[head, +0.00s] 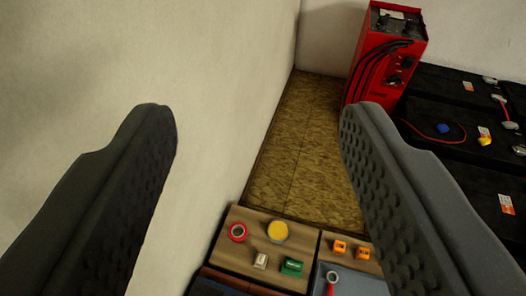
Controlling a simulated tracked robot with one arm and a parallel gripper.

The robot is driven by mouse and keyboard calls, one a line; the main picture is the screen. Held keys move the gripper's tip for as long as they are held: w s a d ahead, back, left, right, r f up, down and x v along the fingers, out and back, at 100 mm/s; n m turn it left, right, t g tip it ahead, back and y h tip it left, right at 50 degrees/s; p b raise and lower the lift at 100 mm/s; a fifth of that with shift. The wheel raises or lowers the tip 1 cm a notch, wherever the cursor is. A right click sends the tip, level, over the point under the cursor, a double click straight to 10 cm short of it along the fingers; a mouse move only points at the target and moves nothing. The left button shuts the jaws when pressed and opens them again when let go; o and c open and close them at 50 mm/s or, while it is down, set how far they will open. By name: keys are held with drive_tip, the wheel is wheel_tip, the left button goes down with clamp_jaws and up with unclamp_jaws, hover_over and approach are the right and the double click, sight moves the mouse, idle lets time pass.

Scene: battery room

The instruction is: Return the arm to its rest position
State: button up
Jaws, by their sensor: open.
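My gripper (258,108) shows as two dark fingers, one at the left and one at the right of the head view. The fingers are wide apart with nothing between them, so it is open and empty. It is seen above a wooden-topped surface and the floor. The rest of my arm is out of the picture.
A wooden surface (240,262) below holds a red ring (237,232), a yellow round item (278,231), a green block (292,267) and orange pieces (362,253). A red charger (385,55) and black batteries (450,100) stand right. A pale wall fills the left. Brown floor (295,150) is clear.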

drive_tip(key=shift+r+p, duration=1.35)
drive_tip(key=shift+p, duration=0.1)
